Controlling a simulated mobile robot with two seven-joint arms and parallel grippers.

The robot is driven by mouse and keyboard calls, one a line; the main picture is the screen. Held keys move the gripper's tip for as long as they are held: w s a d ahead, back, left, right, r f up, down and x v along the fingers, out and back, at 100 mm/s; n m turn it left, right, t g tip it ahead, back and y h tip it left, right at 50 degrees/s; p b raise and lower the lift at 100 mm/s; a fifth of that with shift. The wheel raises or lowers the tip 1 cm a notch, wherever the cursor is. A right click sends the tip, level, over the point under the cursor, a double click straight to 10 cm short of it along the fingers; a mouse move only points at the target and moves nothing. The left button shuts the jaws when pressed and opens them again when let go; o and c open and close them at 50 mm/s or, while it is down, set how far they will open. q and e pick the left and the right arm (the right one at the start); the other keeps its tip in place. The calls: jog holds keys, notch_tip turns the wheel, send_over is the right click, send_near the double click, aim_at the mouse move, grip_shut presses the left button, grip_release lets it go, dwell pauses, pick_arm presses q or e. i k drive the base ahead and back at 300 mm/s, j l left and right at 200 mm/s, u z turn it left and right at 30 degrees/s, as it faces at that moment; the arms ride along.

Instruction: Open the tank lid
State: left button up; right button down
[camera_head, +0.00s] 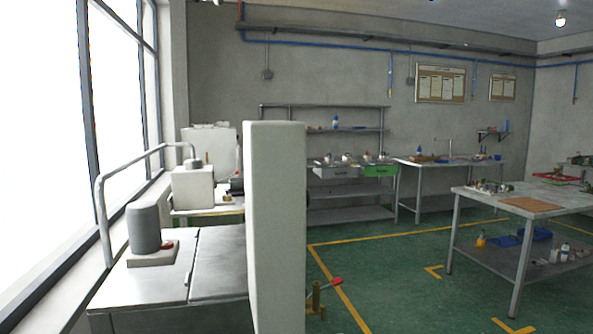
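A metal-topped tank unit (137,293) stands at the lower left beside the window. A flat grey lid panel (220,262) lies level on the right part of its top and looks closed. A tall pale upright block (272,225) hides whatever is on the right of the panel. Neither of my grippers is in view.
A bent grey pipe (101,215) rises behind the tank unit along the window. A small brass-coloured post with a red-tipped lever (317,297) stands right of the pale block. Workbenches (533,207) stand at the right and back. Green floor between them is clear.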

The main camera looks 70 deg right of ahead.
aim_at(221, 267)
jog(key=z, duration=1.55)
